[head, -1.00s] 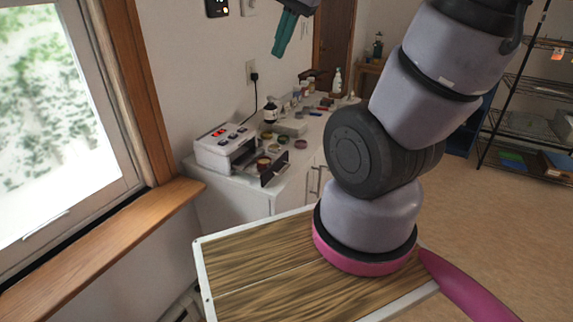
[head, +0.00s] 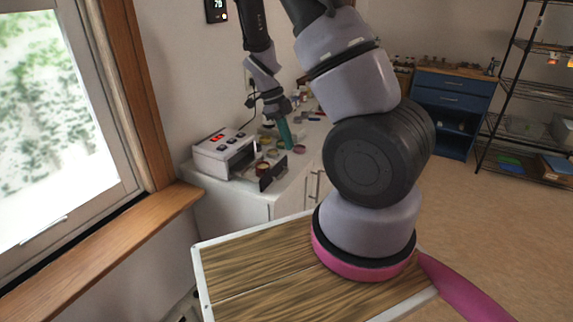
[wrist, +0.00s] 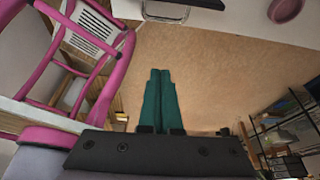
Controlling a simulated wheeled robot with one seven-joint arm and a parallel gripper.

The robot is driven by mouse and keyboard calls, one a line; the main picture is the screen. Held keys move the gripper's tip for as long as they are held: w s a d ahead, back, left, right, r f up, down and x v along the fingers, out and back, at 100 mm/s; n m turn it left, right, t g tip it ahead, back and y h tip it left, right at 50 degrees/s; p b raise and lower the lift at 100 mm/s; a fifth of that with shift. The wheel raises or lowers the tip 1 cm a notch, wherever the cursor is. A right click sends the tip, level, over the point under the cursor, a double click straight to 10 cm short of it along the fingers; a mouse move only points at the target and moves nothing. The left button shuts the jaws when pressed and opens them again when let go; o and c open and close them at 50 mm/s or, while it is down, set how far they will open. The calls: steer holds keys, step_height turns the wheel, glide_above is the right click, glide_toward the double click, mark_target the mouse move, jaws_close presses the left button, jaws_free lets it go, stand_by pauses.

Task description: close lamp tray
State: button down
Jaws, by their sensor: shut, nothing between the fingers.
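The lamp unit (head: 224,152) is a white box with a red display, standing at the near left end of the white counter. Its tray is pulled out toward the right, with a dark front panel (head: 272,173) standing clear of the box. A small brown jar (head: 262,168) is at the tray. My gripper (head: 289,146) has teal fingers pointing down, beyond and slightly right of the tray front in the head view. In the wrist view, the fingers (wrist: 160,72) are together and empty. Whether they touch anything on the counter is unclear.
Small dishes, including a mauve one (head: 299,149), lie on the counter (head: 285,190) near the tray. Bottles stand farther back. A window sill (head: 110,235) is at left. Floor (head: 480,220) is open to the right; a wire shelf (head: 520,130) stands beyond.

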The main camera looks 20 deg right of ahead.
mark_target(253, 164)
steer(key=f, duration=1)
steer(key=shift+s+d, duration=0.2)
steer(key=shift+s, duration=0.05)
steer(key=shift+w+a, duration=0.35)
steer(key=shift+w, duration=0.05)
steer(key=w+a, duration=0.2)
steer(key=w, duration=0.1)
steer(key=w+a, duration=0.3)
steer(key=w, duration=0.1)
steer(key=w+a, duration=0.3)
steer(key=shift+w, duration=0.15)
